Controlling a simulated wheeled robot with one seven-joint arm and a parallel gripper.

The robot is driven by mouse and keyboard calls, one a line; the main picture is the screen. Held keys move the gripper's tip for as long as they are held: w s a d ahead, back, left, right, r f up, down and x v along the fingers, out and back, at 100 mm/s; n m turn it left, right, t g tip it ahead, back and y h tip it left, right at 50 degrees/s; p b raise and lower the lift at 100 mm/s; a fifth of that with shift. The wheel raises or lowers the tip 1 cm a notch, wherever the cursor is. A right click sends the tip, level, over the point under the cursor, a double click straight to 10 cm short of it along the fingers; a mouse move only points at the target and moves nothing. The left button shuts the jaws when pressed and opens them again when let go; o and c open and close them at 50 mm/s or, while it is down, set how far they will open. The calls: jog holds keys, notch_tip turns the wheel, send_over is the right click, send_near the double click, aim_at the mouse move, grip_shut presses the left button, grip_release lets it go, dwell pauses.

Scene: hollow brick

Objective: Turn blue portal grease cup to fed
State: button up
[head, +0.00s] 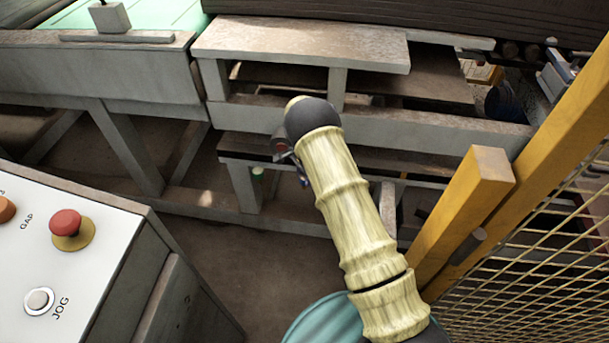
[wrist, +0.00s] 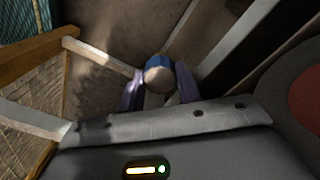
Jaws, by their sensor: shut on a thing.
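The blue grease cup (wrist: 157,68) shows in the wrist view, with a blue side and a pale rounded end. My gripper (wrist: 158,85) has one purple finger on each side of it and is shut on it. The fingers partly cover the cup's sides. In the head view my arm reaches to the grey metal frame, and its wrist hides most of the gripper and the cup. I cannot read any fed mark or tell how far the cup is turned.
A control panel (head: 75,262) with a red button stands at the lower left. A yellow post (head: 462,205) and a mesh guard (head: 540,275) stand close on the right of my arm. The grey frame's beam (head: 400,122) runs behind the wrist. Open floor (head: 235,265) lies between panel and arm.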

jog(key=shift+w+a+r, duration=0.1)
jog(key=o, duration=1)
notch_tip(320, 180, up, 17)
jog(key=shift+r, duration=0.15)
dwell(0.4)
